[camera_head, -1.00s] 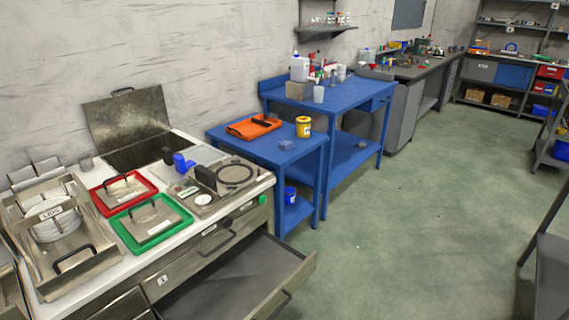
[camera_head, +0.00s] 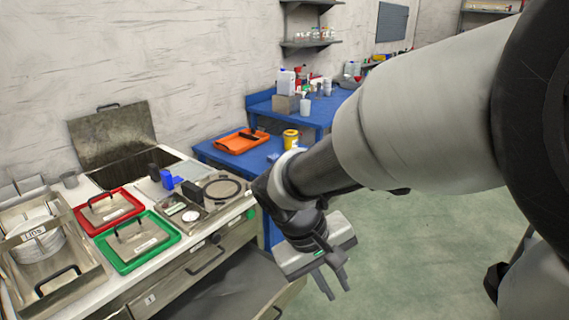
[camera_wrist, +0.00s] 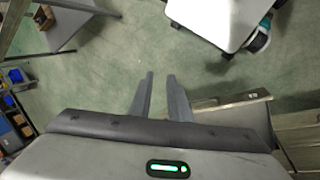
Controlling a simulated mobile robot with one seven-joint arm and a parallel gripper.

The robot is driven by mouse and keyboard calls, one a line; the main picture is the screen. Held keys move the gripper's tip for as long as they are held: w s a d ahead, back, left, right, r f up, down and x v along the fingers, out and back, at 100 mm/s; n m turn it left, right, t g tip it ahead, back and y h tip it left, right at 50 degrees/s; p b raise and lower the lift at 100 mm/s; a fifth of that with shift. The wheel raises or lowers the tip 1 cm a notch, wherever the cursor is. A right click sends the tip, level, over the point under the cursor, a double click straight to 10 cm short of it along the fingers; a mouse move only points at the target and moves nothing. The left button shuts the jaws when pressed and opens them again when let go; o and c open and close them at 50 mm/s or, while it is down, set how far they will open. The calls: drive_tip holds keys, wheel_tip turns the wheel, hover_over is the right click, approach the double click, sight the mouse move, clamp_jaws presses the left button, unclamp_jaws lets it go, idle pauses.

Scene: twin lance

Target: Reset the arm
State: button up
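My gripper (camera_head: 335,284) hangs at the end of my arm in the head view, in front of the counter and over the right end of the open drawer (camera_head: 215,290). Its two fingers point down and stand apart with nothing between them. In the wrist view my gripper (camera_wrist: 160,80) shows both fingers apart over bare green floor. My arm reaches in from the right and covers much of the right half of the head view.
The counter carries a red-rimmed tray (camera_head: 80,214), a green-rimmed tray (camera_head: 122,262) and a blue object (camera_head: 170,180). Blue tables (camera_head: 225,158) stand behind, one with an orange case (camera_head: 240,140) and a yellow tub (camera_head: 290,139). Green floor (camera_head: 420,240) is open on the right.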

drive_tip(key=s+d+r+m+t+y, duration=0.45)
drive_tip(key=s+r, duration=0.35)
drive_tip(key=r, duration=0.3)
wheel_tip(320, 180, up, 16)
drive_tip(key=p, duration=1.6)
drive_tip(key=shift+r+n+p, duration=0.25)
drive_tip(key=shift+n+p, duration=0.1)
